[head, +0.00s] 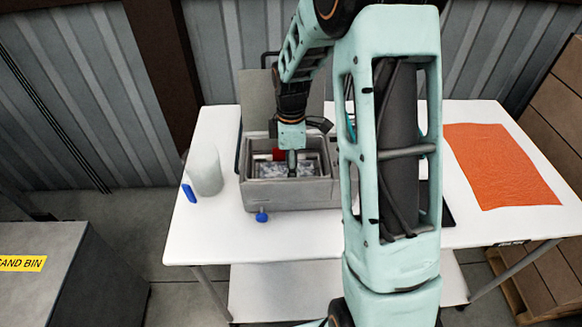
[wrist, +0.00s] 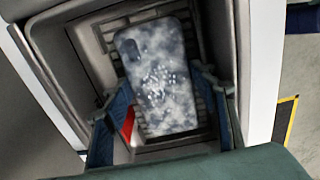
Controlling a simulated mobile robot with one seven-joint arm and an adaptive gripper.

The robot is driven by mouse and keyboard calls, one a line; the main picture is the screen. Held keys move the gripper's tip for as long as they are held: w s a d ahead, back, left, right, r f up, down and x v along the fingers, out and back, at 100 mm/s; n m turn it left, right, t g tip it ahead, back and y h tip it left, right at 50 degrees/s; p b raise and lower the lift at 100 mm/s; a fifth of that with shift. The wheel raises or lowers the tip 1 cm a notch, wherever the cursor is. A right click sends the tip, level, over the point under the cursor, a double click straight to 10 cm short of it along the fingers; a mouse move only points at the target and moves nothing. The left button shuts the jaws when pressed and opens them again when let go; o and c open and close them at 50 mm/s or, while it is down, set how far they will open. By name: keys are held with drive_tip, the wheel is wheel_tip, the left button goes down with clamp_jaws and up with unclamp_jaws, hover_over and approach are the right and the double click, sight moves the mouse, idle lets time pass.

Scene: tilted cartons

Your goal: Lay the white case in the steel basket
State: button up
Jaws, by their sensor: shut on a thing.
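A marbled grey-and-white phone case (wrist: 155,70), the closest match to the white case, is inside an open grey box (head: 290,195). My gripper (head: 291,165) reaches down into that box from above. In the wrist view its blue fingers stand on either side of the case's lower part, and my gripper is shut on it. The exact finger contact is hard to see. The case's lower end is near the box's end wall.
Something red (head: 279,154) lies in the box. A whitish cylinder (head: 205,170), a blue item (head: 189,194) and a small blue knob-like thing (head: 262,216) are nearby. An orange cloth (head: 500,165) lies at right. A dark edge (head: 448,214) shows beside my arm. The table's front left is clear.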

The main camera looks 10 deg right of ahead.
idle(0.3)
drive_tip(key=o, duration=1.1)
drive_tip(key=shift+f, duration=0.1)
wheel_tip(320, 180, up, 12)
drive_tip(key=shift+w, duration=0.15)
